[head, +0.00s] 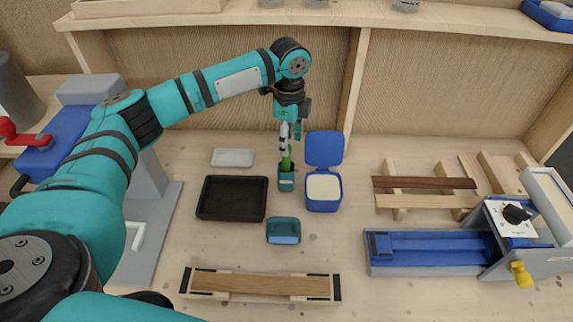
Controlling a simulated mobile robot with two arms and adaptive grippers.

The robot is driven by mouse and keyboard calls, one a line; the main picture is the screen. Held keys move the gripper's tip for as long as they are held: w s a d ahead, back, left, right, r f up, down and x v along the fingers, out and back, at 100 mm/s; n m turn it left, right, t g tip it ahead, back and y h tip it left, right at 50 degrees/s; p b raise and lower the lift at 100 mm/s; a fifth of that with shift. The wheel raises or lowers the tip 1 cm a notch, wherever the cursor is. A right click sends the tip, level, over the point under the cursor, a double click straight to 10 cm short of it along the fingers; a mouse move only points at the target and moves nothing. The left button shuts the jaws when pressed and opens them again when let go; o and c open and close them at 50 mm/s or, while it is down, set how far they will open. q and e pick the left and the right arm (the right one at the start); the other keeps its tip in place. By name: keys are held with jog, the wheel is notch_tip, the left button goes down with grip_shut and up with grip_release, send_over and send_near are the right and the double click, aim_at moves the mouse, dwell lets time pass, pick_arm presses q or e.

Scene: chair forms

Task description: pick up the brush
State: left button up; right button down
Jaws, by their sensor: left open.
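The brush (286,160) appears to be the slim upright thing with a bright green lower part, standing in a small teal holder (287,183) on the bench. My left gripper (290,130) points down directly above the holder, with its fingers at the upper part of the brush. It is open. The gripper hides the top of the brush, and I cannot tell whether the fingers touch it. My right gripper is not in view.
An open blue box (323,190) stands close on the right. A black tray (232,197) and a white dish (233,157) lie on the left. A teal block-like thing (283,231) and a wooden strip (262,285) lie in front. A blue machine (430,250) stands at right.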

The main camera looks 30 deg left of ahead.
aim_at(286, 168)
pick_arm(q)
jog(key=shift+s+f+p, duration=0.25)
jog(key=shift+f+p, duration=0.1)
jog(key=shift+f, duration=0.1)
jog(key=f, duration=0.1)
jog(key=f+p, duration=0.1)
jog(key=f, duration=0.1)
jog(key=shift+s+a+f, duration=0.15)
jog(key=shift+s+f, duration=0.15)
jog(key=shift+f, duration=0.45)
jog(key=shift+c, duration=0.3)
grip_shut()
